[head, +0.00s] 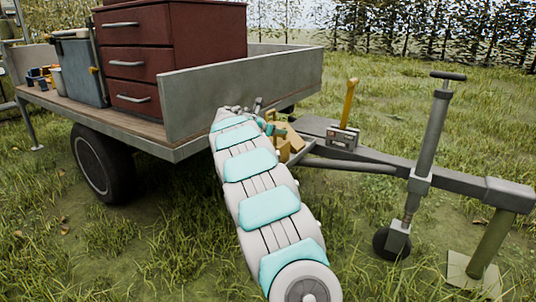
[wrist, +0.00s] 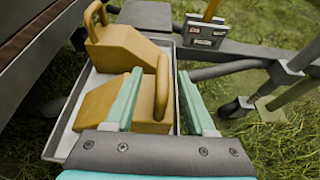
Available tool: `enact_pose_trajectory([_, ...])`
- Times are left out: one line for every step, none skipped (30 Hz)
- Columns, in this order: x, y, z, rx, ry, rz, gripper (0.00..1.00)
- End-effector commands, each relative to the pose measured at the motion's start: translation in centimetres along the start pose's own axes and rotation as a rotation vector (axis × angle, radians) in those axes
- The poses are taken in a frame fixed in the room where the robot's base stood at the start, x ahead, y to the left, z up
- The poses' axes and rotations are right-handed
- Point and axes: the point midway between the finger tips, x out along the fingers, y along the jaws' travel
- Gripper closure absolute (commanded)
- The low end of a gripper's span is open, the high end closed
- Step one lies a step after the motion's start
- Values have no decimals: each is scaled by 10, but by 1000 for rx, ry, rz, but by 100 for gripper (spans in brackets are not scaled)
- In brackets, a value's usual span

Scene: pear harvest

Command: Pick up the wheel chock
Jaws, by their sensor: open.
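Two yellow-orange wheel chocks sit in a grey tray (wrist: 55,143). The farther chock (wrist: 128,47) has a looped handle rising at its left end. The nearer chock (wrist: 98,100) has a rounded handle bar on its right side. My gripper (wrist: 160,74) is open, with its teal fingers on either side of that bar. I cannot tell whether the fingers touch it. My palm hides the near part of the tray. In the head view, my gripper (head: 272,128) is small beside the chocks (head: 290,135), and my arm partly covers them.
The trailer bed (head: 245,88) with a red drawer cabinet (head: 170,50) stands close on the left. The drawbar (head: 375,158), a yellow lever (head: 349,100) and a jack post (head: 430,135) are on the right. Grass is open in front.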

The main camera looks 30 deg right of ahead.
Motion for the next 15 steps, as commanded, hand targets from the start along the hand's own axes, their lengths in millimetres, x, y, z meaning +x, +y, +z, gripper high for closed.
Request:
enact_pose_trajectory([4,0,-1,1,1,0,45])
enact_pose_trajectory([7,-1,-1,1,1,-1,45])
enact_pose_trajectory([11,-1,-1,1,2,-1,45])
enact_pose_trajectory([15,-2,-1,0,2,-2,45])
enact_pose_trajectory([19,-2,-1,1,3,-2,45])
enact_pose_trajectory([25,-2,-1,1,3,-1,45])
enact_pose_trajectory([29,-2,0,1,2,0,45])
enact_pose_trajectory([33,-3,1,2,2,0,45])
enact_pose_trajectory([37,-3,2,1,2,0,45])
enact_pose_trajectory([40,-3,2,0,2,0,45])
enact_pose_trajectory([42,-3,2,0,2,0,45])
enact_pose_trajectory([46,-3,2,1,2,-1,45])
enact_pose_trajectory([48,-3,2,1,2,-1,45])
enact_pose_trajectory([50,-3,2,1,2,-1,45])
enact_pose_trajectory([51,-3,3,0,2,-1,45])
